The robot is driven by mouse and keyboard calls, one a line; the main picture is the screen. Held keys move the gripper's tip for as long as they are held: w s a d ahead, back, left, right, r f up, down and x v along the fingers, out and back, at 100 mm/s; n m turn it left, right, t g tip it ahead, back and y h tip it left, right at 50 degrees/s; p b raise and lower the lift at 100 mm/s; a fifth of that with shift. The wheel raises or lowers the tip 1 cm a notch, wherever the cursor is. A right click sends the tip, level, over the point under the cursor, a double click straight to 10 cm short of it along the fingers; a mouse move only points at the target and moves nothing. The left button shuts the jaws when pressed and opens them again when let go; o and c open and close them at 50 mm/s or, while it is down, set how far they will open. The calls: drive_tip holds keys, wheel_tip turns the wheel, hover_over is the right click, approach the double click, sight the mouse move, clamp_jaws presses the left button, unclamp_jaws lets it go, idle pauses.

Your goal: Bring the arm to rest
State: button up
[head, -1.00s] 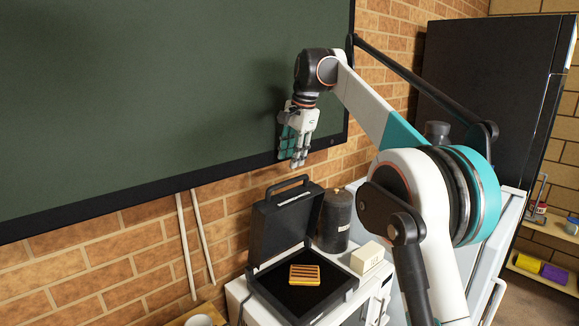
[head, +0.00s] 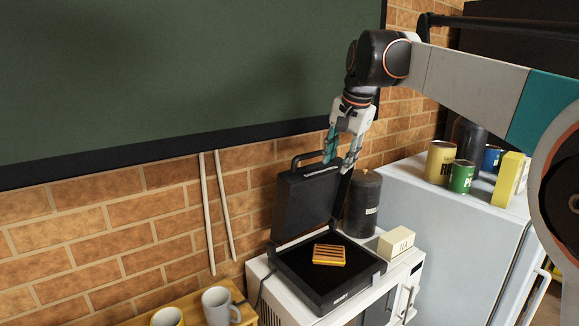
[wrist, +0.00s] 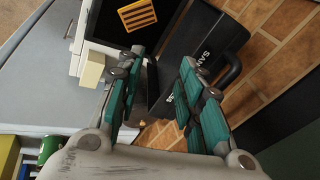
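My gripper (head: 342,150) hangs pointing down above the open black case, in front of the raised lid's top and the screen's lower corner. Its fingers are apart, with nothing between them. In the wrist view my gripper (wrist: 158,95) also shows open, with teal pads on both sides. The black case (head: 345,292) stands on a white appliance with its lid (head: 300,212) up. An orange slatted block (head: 329,254) lies in the case; it also shows in the wrist view (wrist: 137,15).
A dark canister (head: 362,205) and a cream box (head: 396,242) stand beside the case. A grey fridge (head: 425,210) at right carries several tins, among them a yellow one (head: 440,162). Mugs (head: 220,306) stand at bottom left. A large dark screen (head: 170,80) hangs on the brick wall.

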drive_tip(key=s+d+f+n+t+b, duration=0.1)
drive_tip(key=s+d+f+n+b, duration=0.1)
drive_tip(key=s+f+b, duration=0.6)
drive_tip(key=s+d+f+n+t+h+b, duration=0.1)
drive_tip(key=s+d+f+n+b, duration=0.1)
drive_tip(key=s+f+b, duration=0.6)
drive_tip(key=s+d+f+n+t+b, duration=0.1)
drive_tip(key=s+d+f+n+b, duration=0.2)
drive_tip(key=s+f+b, duration=0.6)
drive_tip(key=s+f, duration=0.5)
drive_tip(key=f, duration=0.6)
drive_tip(key=s+f, duration=0.5)
drive_tip(key=f, duration=0.7)
drive_tip(key=shift+s+f+n, duration=0.15)
drive_tip(key=shift+s+n, duration=0.15)
drive_tip(key=shift+n, duration=0.1)
